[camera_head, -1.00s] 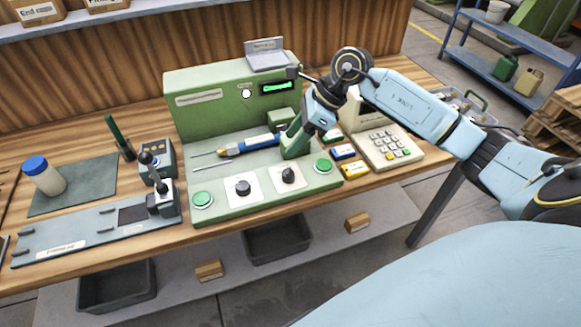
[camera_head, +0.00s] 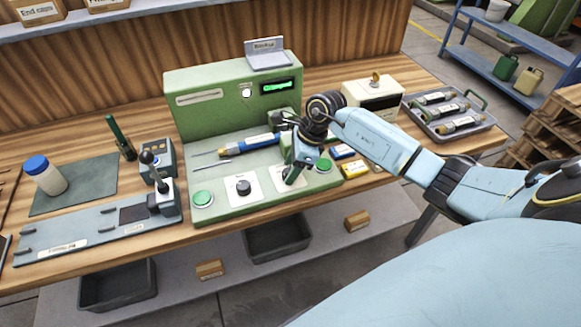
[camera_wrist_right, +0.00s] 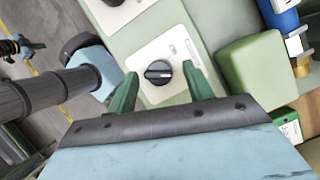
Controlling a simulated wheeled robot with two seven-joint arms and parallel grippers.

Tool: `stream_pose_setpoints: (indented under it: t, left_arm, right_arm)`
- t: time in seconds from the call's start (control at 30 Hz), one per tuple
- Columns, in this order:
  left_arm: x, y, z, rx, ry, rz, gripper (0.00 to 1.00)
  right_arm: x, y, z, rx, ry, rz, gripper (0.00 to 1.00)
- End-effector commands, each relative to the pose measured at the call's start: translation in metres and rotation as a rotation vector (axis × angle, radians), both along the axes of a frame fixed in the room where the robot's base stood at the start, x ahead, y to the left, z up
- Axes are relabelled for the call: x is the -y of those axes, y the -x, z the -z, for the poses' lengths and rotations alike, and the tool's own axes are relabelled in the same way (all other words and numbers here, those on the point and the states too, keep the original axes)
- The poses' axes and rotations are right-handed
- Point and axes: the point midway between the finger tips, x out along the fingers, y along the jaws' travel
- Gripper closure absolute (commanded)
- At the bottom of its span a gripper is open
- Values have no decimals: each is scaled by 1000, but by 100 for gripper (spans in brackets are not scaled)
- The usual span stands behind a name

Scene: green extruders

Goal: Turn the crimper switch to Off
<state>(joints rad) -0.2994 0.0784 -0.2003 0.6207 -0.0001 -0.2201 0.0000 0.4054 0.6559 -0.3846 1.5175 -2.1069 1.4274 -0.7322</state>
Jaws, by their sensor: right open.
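The green crimper (camera_head: 215,95) stands on the bench, with a small lit display (camera_head: 281,87). Its front panel has two dark knobs on white plates. The left knob (camera_head: 243,187) is in clear view. My right gripper (camera_head: 293,177) is over the right one and hides it in the head view. In the right wrist view that knob (camera_wrist_right: 158,72) lies between the open green fingers of my right gripper (camera_wrist_right: 160,78), with a gap at each side. Its plate marks are too small to read. A small dark and green shape at the wrist view's far left may be my left gripper.
Green round buttons (camera_head: 203,199) flank the knobs. A blue tool (camera_head: 250,143) lies on the crimper bed. A green block (camera_wrist_right: 252,75) stands beside the knob plate.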

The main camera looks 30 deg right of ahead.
Motion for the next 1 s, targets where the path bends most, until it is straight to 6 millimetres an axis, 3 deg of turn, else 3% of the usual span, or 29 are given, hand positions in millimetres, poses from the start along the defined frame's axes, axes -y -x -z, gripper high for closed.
stream_pose_setpoints:
  t: [0.37, 0.7, 1.0]
  left_arm:
    - [0, 0, 0, -1, 0, 0, 100]
    - [-1, 1, 0, -1, -1, 0, 100]
    - [-1, 1, 8, -2, -2, 0, 100]
  right_arm:
    - [-3, -1, 6, 1, -1, 0, 48]
    - [-2, -1, 6, 0, -1, 1, 91]
    - [-1, -2, 7, 2, 2, -38, 91]
